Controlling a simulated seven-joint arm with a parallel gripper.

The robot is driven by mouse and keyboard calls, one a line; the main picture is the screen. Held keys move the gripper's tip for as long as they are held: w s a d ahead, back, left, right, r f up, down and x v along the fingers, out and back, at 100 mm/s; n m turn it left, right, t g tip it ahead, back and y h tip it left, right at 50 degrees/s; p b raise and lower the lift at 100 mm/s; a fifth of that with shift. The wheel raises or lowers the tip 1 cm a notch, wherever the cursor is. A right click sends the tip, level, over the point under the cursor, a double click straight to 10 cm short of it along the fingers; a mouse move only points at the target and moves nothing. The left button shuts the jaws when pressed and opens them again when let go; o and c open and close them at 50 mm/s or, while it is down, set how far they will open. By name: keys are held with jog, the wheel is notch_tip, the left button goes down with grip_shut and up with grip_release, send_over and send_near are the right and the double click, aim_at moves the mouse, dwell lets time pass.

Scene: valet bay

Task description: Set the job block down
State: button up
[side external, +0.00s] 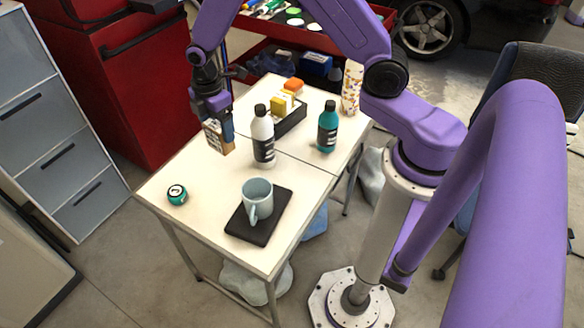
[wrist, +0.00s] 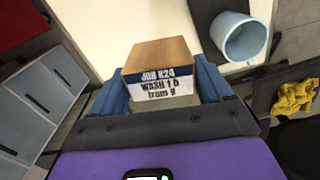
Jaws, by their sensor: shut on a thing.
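The job block (side external: 219,141) is a small wooden block with a printed label. My gripper (side external: 213,118) is shut on it, pointing down near the back left edge of the pale table (side external: 205,185). In the wrist view the block (wrist: 160,58) sits between the two blue fingers of my gripper (wrist: 160,86), its label reading "JOB" and "WASH". Its wooden top and labelled face show; the fingers cover its sides. The block appears to be held above the tabletop, but the height of the gap is hard to tell.
A white bottle (side external: 263,138) stands close right of the block. A teal bottle (side external: 327,128) and a black caddy with sponges (side external: 290,118) are behind. A mug (side external: 257,198) stands on a black mat (side external: 276,222). A green round item (side external: 177,194) lies front left. The left-middle tabletop is clear.

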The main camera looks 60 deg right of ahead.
notch_tip(320, 180, up, 14)
jog(key=s+d+n, duration=0.2)
jog(key=s+d, duration=1.2)
jog(key=s, duration=0.2)
jog(key=shift+f, duration=14.15)
jog(key=shift+f, duration=0.15)
jog(key=o, duration=1)
jog(key=shift+o, duration=0.2)
